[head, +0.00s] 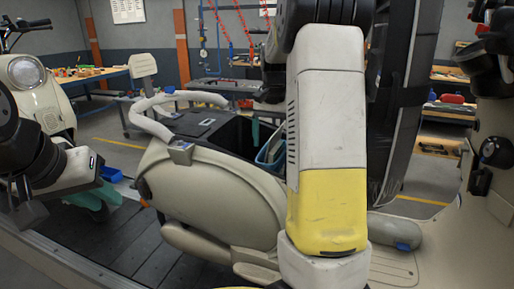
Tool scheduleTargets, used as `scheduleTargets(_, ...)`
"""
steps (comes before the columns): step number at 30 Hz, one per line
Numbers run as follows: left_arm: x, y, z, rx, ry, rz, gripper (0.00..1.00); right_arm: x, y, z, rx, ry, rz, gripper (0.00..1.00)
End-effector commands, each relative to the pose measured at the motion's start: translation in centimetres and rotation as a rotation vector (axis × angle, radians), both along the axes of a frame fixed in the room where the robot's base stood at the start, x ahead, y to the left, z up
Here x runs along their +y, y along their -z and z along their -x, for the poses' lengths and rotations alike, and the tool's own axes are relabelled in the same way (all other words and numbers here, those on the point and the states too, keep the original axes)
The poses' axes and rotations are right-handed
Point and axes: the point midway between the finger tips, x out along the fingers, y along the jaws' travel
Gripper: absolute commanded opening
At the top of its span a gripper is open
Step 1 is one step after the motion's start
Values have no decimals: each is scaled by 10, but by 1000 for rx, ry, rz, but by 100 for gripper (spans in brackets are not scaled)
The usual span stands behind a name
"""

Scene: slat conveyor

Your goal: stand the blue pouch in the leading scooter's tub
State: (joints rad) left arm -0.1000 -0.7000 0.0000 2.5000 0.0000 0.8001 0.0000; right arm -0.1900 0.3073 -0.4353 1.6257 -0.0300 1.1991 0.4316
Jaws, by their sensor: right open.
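The beige scooter (215,205) in the middle stands on the slat conveyor with its black tub (232,132) uncovered. The blue pouch (272,152) shows as a light blue patch with a pale edge at the tub's right side. My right arm's white and yellow link hides much of it, so its tilt and base cannot be told. My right gripper (257,132) is mostly hidden behind that link; a teal finger shows beside the pouch, and the gripper is open. My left gripper (98,196), with teal fingers, is low at the left, apart from the tub; its opening is unclear.
Another scooter (28,85) stands at the left, and a beige scooter body (485,190) rises at the right. The dark conveyor slats (125,240) are bare at lower left. Workbenches line the back.

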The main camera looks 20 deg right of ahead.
Motion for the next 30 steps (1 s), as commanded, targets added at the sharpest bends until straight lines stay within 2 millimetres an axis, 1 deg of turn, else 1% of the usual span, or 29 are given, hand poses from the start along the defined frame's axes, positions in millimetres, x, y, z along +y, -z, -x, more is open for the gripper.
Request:
scheduleTargets(1, 0, 0, 0, 0, 0, 0, 26, 0, -13, -1, -6, 0, 1, 84)
scheduleTargets(3, 0, 0, 0, 0, 0, 0, 26, 0, -29, -1, -6, 0, 0, 84)
scheduleTargets(9, 0, 0, 0, 0, 0, 0, 26, 0, -69, -1, -4, 1, -1, 84)
scheduleTargets(12, 0, 0, 0, 0, 0, 0, 26, 0, -82, -1, -3, 1, 0, 84)
scheduleTargets(16, 0, 0, 0, 0, 0, 0, 26, 0, -91, 1, -5, -1, -3, 84)
scheduleTargets(18, 0, 0, 0, 0, 0, 0, 26, 2, -95, 6, -15, -14, -11, 84)
scheduleTargets(20, 0, 0, 0, 0, 0, 0, 26, 6, -98, 15, -35, -38, -28, 84)
scheduleTargets(23, 0, 0, 0, 0, 0, 0, 26, 17, -102, 37, -93, -104, -62, 84)
scheduleTargets(26, 0, 0, 0, 0, 0, 0, 26, 35, -105, 67, -173, -195, -93, 84)
scheduleTargets(30, 0, 0, 0, 0, 0, 0, 26, 63, -104, 112, -290, -328, -112, 84)
